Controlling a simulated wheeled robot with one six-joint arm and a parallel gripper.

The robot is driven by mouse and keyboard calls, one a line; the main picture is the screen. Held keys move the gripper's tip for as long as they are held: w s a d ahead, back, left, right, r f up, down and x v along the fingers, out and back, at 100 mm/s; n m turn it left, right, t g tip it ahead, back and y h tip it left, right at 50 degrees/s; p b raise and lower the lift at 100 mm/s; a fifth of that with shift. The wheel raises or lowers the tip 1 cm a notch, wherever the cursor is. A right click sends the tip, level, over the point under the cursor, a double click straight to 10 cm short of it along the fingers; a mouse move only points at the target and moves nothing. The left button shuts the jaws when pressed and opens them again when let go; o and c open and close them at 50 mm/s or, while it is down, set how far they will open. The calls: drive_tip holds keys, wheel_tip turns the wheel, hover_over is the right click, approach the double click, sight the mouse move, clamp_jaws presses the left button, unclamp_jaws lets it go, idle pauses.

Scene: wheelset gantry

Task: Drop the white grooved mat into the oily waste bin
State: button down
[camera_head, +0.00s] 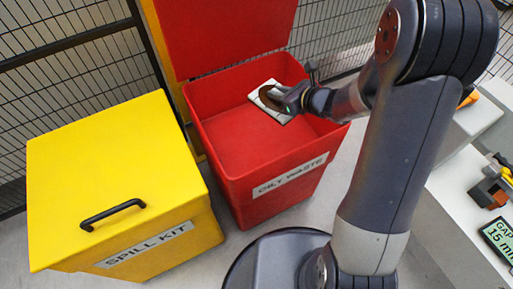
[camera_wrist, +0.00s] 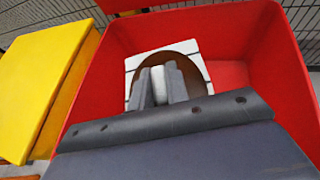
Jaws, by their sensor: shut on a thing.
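The white grooved mat (camera_head: 269,101) with a brown stain is held by my gripper (camera_head: 292,97) over the open red oily waste bin (camera_head: 238,176). In the wrist view the mat (camera_wrist: 196,57) shows dark grooves and the brown patch, and my gripper (camera_wrist: 158,84) is shut on a pinched-up part of it. Red bin walls (camera_wrist: 105,95) surround the mat in that view. The head view shows the mat within the bin's opening, near its back right side. I cannot tell its exact height above the bin floor.
The bin's red lid (camera_head: 225,35) stands open at the back. A closed yellow spill kit box (camera_head: 115,170) is left of the bin. A grey bench (camera_head: 465,190) with tools and a gap display (camera_head: 499,239) is at the right. Mesh fencing (camera_head: 55,85) runs behind.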

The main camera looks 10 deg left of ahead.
wheel_tip(320, 180, down, 5)
drive_tip(key=b, duration=0.3)
drive_tip(key=shift+r, duration=0.1)
drive_tip(key=c, duration=1.3)
unclamp_jaws()
drive_tip(key=p+v, duration=0.2)
drive_tip(key=v, duration=0.8)
drive_tip(key=shift+s+d+r, duration=0.15)
drive_tip(key=shift+s+d, duration=0.1)
drive_tip(key=shift+d, duration=0.05)
